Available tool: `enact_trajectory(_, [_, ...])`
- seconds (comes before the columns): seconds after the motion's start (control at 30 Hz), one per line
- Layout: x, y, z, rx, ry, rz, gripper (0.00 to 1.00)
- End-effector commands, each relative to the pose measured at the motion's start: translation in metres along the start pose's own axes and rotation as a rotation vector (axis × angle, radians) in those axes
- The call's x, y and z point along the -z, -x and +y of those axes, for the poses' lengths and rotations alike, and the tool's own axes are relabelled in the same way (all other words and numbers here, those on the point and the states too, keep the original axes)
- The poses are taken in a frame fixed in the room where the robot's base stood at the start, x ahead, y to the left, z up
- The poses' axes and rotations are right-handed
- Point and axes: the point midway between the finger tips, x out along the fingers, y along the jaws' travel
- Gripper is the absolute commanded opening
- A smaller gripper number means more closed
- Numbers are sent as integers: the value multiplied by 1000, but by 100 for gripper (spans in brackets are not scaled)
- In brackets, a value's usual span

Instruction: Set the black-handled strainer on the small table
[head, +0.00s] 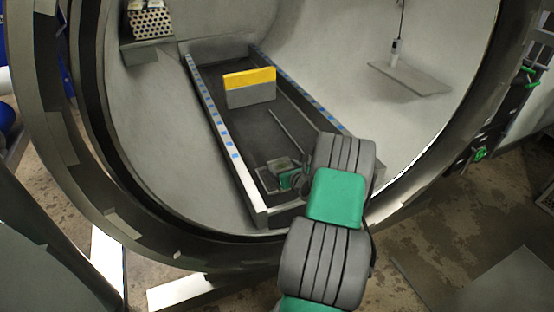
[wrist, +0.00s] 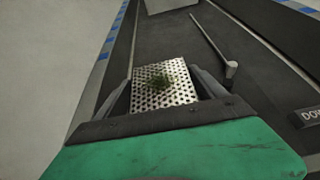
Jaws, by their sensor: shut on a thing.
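My gripper (head: 270,176) is low over the near end of the long dark tray bed inside the round chamber. In the wrist view my gripper (wrist: 165,88) is shut on a perforated metal piece (wrist: 150,98) with a dark green clump on it. This looks like the strainer; no black handle shows on it, and my gripper covers its near side. A flat grey shelf (head: 425,82) with a small upright item stands at the right chamber wall. A ledge (head: 146,54) is at the upper left. I cannot tell which one is the small table.
A yellow-topped grey block (head: 250,95) stands mid-bed. A thin rod (head: 287,131) lies beyond my gripper, also in the wrist view (wrist: 213,45). Raised side rails (head: 213,120) flank the bed. A perforated box (head: 152,24) is on the ledge. A black lettered plate (wrist: 308,116) lies right.

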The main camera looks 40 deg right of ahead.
Motion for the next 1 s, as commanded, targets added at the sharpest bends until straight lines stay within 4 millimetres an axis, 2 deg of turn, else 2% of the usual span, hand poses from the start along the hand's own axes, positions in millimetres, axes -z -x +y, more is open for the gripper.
enact_trajectory(0.03, [-3, 10, 0, 2, -1, 0, 22])
enact_trajectory(0.17, [-1, 22, 1, 1, 0, -1, 22])
enact_trajectory(0.5, [-1, 24, 2, -1, 1, -1, 22])
enact_trajectory(0.9, [-33, 37, 2, -1, 1, -1, 22])
enact_trajectory(1.0, [-34, 37, 2, -1, 1, 0, 22])
